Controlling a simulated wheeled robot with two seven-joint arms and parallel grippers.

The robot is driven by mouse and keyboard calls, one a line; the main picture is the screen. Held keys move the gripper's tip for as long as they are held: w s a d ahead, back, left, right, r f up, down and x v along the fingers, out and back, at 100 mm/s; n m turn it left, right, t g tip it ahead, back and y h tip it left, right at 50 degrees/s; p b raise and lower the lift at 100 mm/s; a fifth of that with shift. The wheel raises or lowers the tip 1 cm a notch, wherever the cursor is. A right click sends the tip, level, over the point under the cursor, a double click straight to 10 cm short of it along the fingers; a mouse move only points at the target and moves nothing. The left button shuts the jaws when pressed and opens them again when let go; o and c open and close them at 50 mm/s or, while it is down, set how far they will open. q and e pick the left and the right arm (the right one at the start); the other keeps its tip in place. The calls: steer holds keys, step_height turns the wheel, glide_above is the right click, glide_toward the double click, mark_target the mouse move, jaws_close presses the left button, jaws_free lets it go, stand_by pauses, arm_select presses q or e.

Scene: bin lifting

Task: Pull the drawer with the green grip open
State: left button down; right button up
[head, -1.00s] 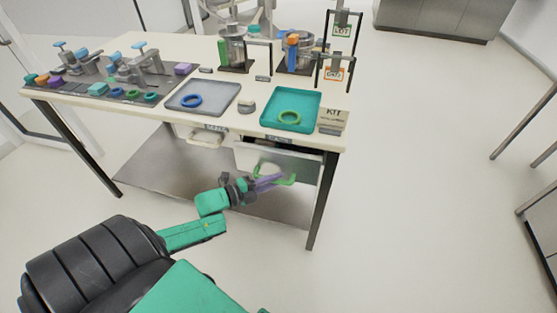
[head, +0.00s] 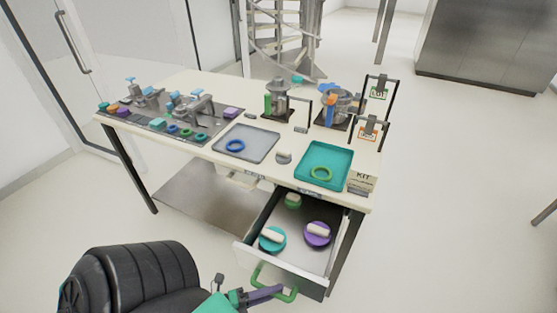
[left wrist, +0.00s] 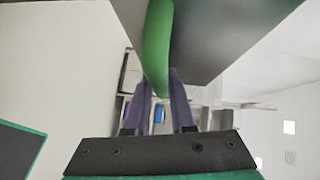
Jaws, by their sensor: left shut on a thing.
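The drawer (head: 283,268) with the green grip is pulled well out from under the table at its right end. Its green grip (head: 290,295) is on the front panel, and the grip also shows in the left wrist view (left wrist: 157,50). My left gripper (head: 276,291) is shut on the green grip, with its purple fingers (left wrist: 165,100) on either side of it. Inside the drawer lie a teal round piece (head: 267,245), a purple round piece (head: 318,240) and a green round piece (head: 292,204), each with a pale bar. My right gripper is not in view.
A second drawer with a pale handle (head: 242,181) is shut to the left. On the table (head: 215,152) stand a grey tray (head: 262,145), a teal tray (head: 338,157) with a green ring, and several fixtures. Floor to the right is clear.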

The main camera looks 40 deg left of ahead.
arm_select(q)
steer(key=shift+s+d, duration=0.1)
steer(key=shift+s, duration=0.25)
steer(key=c, duration=0.8)
jaws_free()
steer(key=shift+o, duration=0.2)
steer(key=b+v, duration=0.2)
steer(key=v, duration=1.2)
steer(key=shift+s+a, duration=0.2)
